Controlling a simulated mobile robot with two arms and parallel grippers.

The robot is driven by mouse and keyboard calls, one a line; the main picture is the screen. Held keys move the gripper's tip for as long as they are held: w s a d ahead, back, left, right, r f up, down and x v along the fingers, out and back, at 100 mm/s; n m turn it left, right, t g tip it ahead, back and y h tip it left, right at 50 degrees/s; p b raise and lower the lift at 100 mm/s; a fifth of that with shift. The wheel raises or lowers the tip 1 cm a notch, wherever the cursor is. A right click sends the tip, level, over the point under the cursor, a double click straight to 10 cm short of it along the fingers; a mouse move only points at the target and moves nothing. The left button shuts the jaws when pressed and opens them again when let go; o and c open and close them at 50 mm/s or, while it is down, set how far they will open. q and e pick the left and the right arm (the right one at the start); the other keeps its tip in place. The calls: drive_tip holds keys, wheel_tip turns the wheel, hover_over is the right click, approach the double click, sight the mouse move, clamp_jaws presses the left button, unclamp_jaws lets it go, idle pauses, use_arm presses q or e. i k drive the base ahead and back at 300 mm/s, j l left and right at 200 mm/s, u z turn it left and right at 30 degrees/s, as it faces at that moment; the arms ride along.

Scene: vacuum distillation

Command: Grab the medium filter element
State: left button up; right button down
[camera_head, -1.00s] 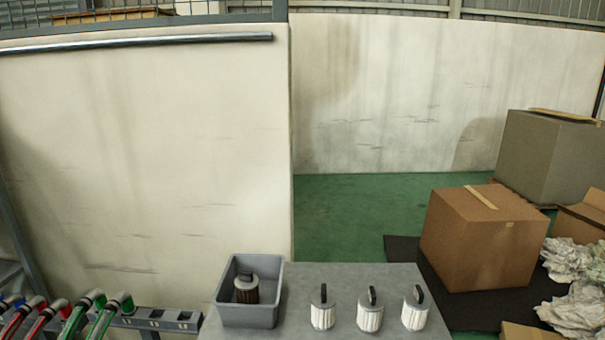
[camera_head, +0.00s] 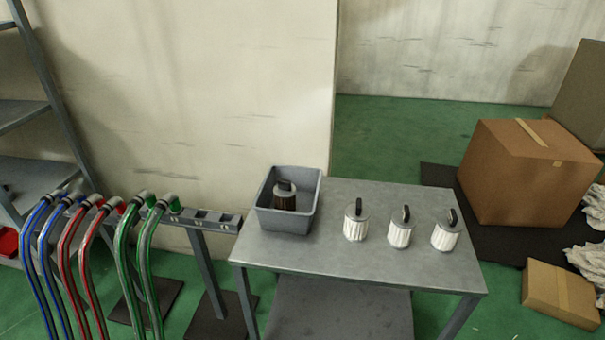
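Three white pleated filter elements with grey tops and black handles stand upright in a row on the grey table (camera_head: 300,255). They are the left one (camera_head: 356,226), the middle one (camera_head: 400,234) and the right one (camera_head: 446,236). They look close in size, and I cannot tell for sure which is the medium one. A dark brown used-looking filter element (camera_head: 285,200) stands in a grey bin (camera_head: 287,222) on the table's left part. Neither of my grippers is in view.
Blue, red and green hoses (camera_head: 80,245) hang on a rack (camera_head: 200,217) left of the table. A shelf (camera_head: 30,115) stands at far left. A large cardboard box (camera_head: 520,175) and a small one (camera_head: 560,294) lie right on the floor. The table's front strip is clear.

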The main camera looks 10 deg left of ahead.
sight(403, 224)
drive_tip(key=i+j+z, duration=0.1)
drive_tip(key=z, duration=0.4)
drive_tip(key=j+z, duration=0.3)
drive_tip(key=z, duration=0.2)
drive_tip(key=j+z, duration=0.25)
drive_tip(key=z, duration=0.25)
drive_tip(key=j+z, duration=0.1)
drive_tip(key=j, duration=0.3)
drive_tip(key=k+j+z, duration=0.1)
drive_tip(key=j, duration=0.35)
drive_tip(key=k+j+z, duration=0.1)
drive_tip(key=j, duration=0.3)
drive_tip(key=k+j+z, duration=0.1)
drive_tip(key=j, duration=0.3)
drive_tip(key=k+j, duration=0.1)
drive_tip(key=j, duration=0.3)
drive_tip(key=k+j+z, duration=0.15)
drive_tip(key=j, duration=0.25)
drive_tip(key=i, duration=0.05)
